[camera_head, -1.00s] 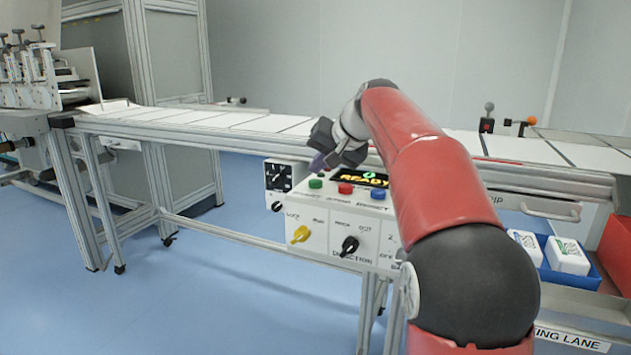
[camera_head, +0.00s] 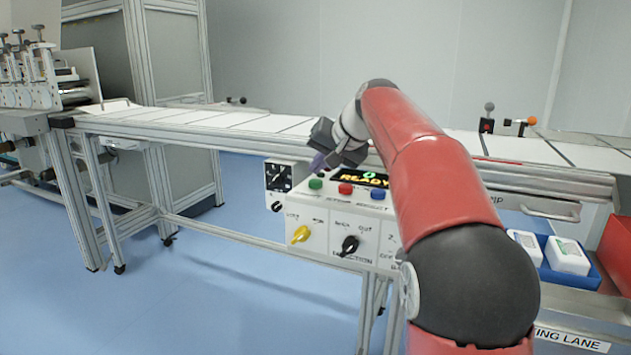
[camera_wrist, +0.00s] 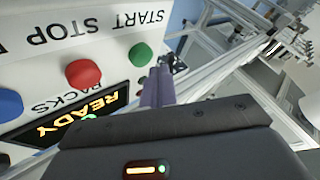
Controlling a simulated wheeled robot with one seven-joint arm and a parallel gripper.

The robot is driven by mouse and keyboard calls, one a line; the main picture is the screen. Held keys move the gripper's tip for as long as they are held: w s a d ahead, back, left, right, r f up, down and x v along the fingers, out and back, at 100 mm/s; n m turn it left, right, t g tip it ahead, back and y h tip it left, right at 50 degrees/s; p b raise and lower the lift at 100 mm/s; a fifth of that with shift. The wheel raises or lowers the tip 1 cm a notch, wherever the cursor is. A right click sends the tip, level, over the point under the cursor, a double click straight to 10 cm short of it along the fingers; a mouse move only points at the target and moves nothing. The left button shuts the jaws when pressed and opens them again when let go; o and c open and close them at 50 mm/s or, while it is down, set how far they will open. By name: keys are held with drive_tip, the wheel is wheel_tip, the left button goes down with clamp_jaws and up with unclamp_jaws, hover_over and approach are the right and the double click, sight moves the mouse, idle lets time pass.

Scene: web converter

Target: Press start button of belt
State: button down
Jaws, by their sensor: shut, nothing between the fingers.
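The green start button (camera_head: 315,183) is at the left of a button row on the white control panel (camera_head: 325,222). In the wrist view the green button (camera_wrist: 139,54) lies under the word START, upside down in the picture. My gripper (camera_head: 317,163) is above and slightly behind the green button in the head view. Its purple fingers (camera_wrist: 158,85) are together and empty, beside the green button in the wrist view. A gap seems to show between fingertips and button; the exact distance I cannot tell.
Next to the green button are a red button (camera_head: 346,189) and a blue button (camera_head: 378,194). A lit display (camera_head: 365,178) reads READY. Below are a yellow knob (camera_head: 300,234) and a black knob (camera_head: 349,246). The belt (camera_head: 270,123) with white sheets runs behind.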

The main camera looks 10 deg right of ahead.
drive_tip(key=shift+f, duration=0.4)
